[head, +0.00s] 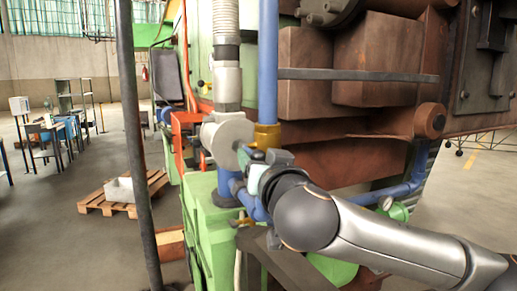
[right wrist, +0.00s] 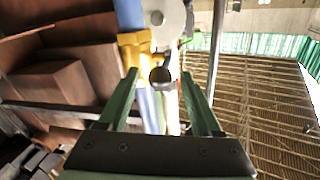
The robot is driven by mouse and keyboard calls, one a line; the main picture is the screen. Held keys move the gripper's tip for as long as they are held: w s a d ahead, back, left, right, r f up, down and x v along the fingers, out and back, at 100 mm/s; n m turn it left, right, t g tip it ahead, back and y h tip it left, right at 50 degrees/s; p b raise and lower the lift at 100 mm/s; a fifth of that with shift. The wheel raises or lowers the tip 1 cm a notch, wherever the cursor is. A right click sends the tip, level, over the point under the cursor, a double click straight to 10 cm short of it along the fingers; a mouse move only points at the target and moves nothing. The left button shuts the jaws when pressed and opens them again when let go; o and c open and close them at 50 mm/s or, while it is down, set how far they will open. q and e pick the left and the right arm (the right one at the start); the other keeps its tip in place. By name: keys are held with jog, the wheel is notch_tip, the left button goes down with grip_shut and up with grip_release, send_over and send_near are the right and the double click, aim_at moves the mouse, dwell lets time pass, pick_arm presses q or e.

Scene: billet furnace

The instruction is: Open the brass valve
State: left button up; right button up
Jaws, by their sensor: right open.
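The brass valve (head: 267,136) sits on a vertical blue pipe, just right of a round pale grey part. My left gripper is out of view.
A dark upright post (head: 134,150) stands left of the valve. A thin grey bar (head: 360,75) crosses right of the pipe, before rusty blocks (head: 376,58). Green machinery (head: 212,235) is below. A wooden pallet (head: 122,192) lies on open floor at left.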

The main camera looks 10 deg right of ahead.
jog(key=shift+w+a, duration=0.1)
jog(key=shift+w, duration=0.6)
jog(key=shift+c, duration=0.3)
grip_shut()
dwell(0.7)
